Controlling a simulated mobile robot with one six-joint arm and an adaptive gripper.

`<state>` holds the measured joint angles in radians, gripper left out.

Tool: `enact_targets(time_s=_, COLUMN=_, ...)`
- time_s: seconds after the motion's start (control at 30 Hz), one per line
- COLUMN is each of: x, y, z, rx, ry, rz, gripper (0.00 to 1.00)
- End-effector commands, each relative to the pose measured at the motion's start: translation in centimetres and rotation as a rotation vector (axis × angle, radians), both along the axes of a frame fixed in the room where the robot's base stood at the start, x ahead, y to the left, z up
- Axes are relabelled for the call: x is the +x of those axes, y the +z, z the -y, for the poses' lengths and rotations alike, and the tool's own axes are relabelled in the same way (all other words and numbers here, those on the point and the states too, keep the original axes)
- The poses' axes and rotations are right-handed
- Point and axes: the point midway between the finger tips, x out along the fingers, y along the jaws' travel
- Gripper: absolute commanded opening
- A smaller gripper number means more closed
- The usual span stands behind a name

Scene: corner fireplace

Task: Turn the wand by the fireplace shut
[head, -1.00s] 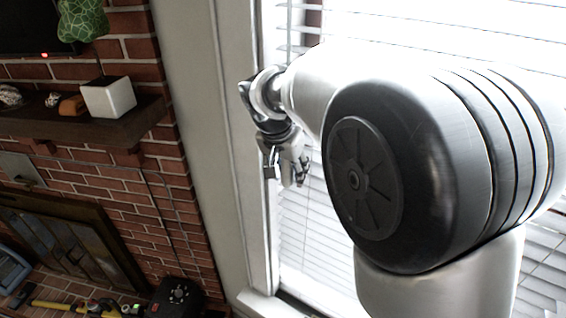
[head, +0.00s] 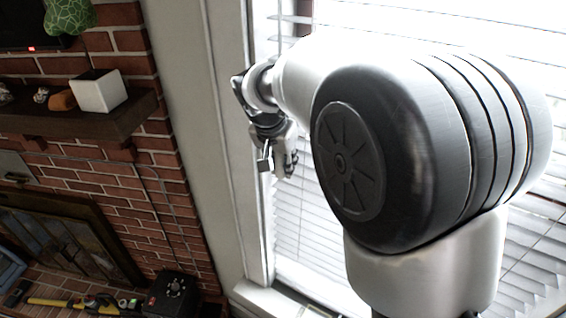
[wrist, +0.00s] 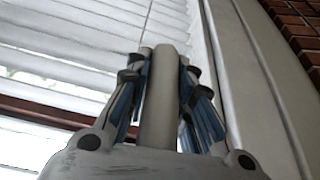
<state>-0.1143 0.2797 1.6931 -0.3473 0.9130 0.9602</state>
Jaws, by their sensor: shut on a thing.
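The white window blind (head: 330,235) covers the window beside the brick fireplace; it also fills the left of the wrist view (wrist: 60,30). Its lower slats lie close together, while gaps show between some upper ones. The wand shows as a thin dark line (wrist: 147,20) running down to my fingers in the wrist view. My gripper (head: 284,168) is at the blind's left edge, near the window frame. In the wrist view my gripper (wrist: 160,65) is shut on the wand; a pale bar between the fingers hides the grip itself.
The window frame (head: 257,200) stands close left of my gripper. Farther left are the mantel shelf (head: 125,118) with a white cube planter (head: 98,92), and the fireplace (head: 65,240). A black box (head: 172,293) and a yellow tool (head: 60,301) lie low at the left.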

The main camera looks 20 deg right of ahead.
Motion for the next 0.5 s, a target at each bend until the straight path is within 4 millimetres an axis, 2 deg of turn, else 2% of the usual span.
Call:
enact_targets(time_s=0.27, x=0.02, y=0.03, z=-0.01, rx=0.0, ry=0.016, rz=0.001, gripper=0.0)
enact_targets(time_s=0.5, x=0.1, y=0.02, z=-0.07, rx=0.001, ry=0.116, rz=0.002, gripper=0.0)
